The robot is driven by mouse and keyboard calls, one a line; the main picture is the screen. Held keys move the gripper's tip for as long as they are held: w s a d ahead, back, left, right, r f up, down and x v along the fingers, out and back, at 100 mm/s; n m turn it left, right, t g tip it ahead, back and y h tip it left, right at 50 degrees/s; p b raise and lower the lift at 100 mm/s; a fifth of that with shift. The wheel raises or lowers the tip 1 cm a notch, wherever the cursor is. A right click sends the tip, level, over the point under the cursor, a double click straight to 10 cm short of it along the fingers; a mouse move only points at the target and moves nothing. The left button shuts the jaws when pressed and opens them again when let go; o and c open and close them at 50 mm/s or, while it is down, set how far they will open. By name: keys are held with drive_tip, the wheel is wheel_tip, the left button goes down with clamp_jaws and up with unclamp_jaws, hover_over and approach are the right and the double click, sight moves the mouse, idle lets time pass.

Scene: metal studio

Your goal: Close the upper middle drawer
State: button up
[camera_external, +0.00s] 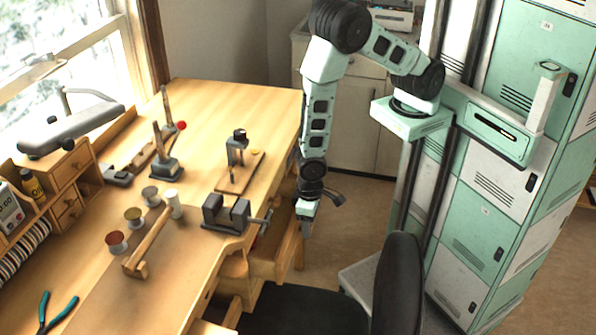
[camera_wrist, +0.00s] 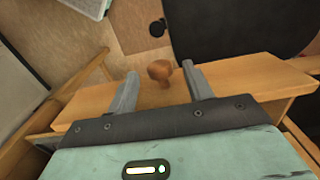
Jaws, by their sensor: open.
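A wooden drawer (camera_external: 272,262) stands pulled out from the workbench's right side. I cannot tell for sure which of the bench's drawers it is. My gripper (camera_external: 306,226) points down beside the drawer's front end. In the wrist view, my gripper (camera_wrist: 160,68) is open, with its two grey fingers over a wooden drawer front (camera_wrist: 245,78). A round brown knob (camera_wrist: 159,71) shows between the fingertips, with gaps on both sides. The fingers do not grip it. Their height relative to the knob is unclear. The drawer's inside is mostly hidden.
The workbench (camera_external: 255,100) fills the left, with a vise (camera_external: 226,214) at its edge near my arm and a mallet (camera_external: 148,243). A black chair (camera_external: 400,285) stands close to the drawer. Green and white lockers (camera_external: 480,180) stand at right. Some floor is free behind.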

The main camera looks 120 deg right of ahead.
wheel_tip(320, 180, up, 16)
drive_tip(key=shift+p, duration=0.3)
